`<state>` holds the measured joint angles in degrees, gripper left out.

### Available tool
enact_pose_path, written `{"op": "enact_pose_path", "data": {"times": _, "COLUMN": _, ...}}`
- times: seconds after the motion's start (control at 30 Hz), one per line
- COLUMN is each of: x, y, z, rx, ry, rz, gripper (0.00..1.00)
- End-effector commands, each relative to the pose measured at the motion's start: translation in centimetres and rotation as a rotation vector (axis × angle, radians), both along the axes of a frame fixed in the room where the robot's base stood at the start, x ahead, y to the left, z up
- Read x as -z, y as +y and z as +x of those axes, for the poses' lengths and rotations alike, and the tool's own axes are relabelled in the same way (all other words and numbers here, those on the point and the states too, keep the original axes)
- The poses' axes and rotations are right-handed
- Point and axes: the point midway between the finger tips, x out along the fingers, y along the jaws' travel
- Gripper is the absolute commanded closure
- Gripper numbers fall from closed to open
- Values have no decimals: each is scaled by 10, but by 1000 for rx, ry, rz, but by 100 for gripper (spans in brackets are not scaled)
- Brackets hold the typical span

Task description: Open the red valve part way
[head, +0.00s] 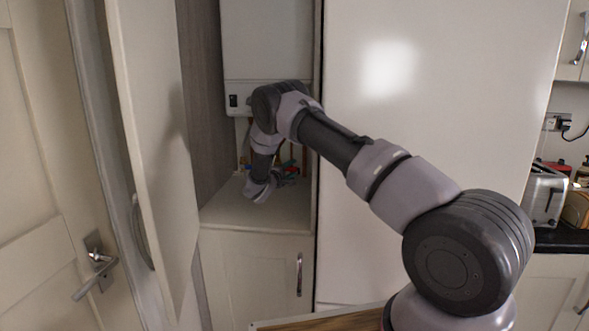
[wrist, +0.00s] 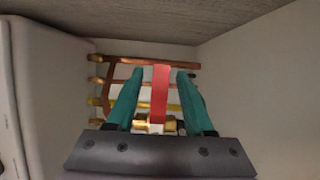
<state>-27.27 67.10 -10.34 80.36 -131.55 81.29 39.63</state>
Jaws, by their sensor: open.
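In the wrist view, the red valve handle (wrist: 160,92) is a flat upright strip above a brass valve body (wrist: 156,124). My gripper (wrist: 154,78) is open, with one teal finger on each side of the handle. Gaps show between the handle and both fingers. In the head view, my gripper (head: 284,178) reaches into the open cupboard near the pipes under the white boiler. The valve is too small and too covered by my arm to make out there.
Copper and yellow pipes (wrist: 112,80) run behind the valve. The white boiler (head: 268,45) hangs above, over a pale shelf (head: 235,208). An open cupboard door (head: 155,130) stands to the left. A tall white panel (head: 440,80) bounds the right.

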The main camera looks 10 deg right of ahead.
Motion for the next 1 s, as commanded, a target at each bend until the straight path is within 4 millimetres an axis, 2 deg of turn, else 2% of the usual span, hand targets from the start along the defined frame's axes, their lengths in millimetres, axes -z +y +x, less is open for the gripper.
{"op": "enact_pose_path", "data": {"times": 0.2, "x": 0, "y": -15, "z": 17, "rx": 1, "ry": 2, "rz": 1, "gripper": 48}}
{"op": "enact_pose_path", "data": {"times": 0.53, "x": 0, "y": -16, "z": 19, "rx": 0, "ry": 2, "rz": 1, "gripper": 48}}
{"op": "enact_pose_path", "data": {"times": 0.67, "x": 0, "y": -16, "z": 19, "rx": 0, "ry": 2, "rz": 1, "gripper": 97}}
{"op": "enact_pose_path", "data": {"times": 0.7, "x": 0, "y": -16, "z": 19, "rx": 0, "ry": 2, "rz": 1, "gripper": 100}}
{"op": "enact_pose_path", "data": {"times": 1.0, "x": 0, "y": -16, "z": 19, "rx": 0, "ry": 2, "rz": 1, "gripper": 100}}
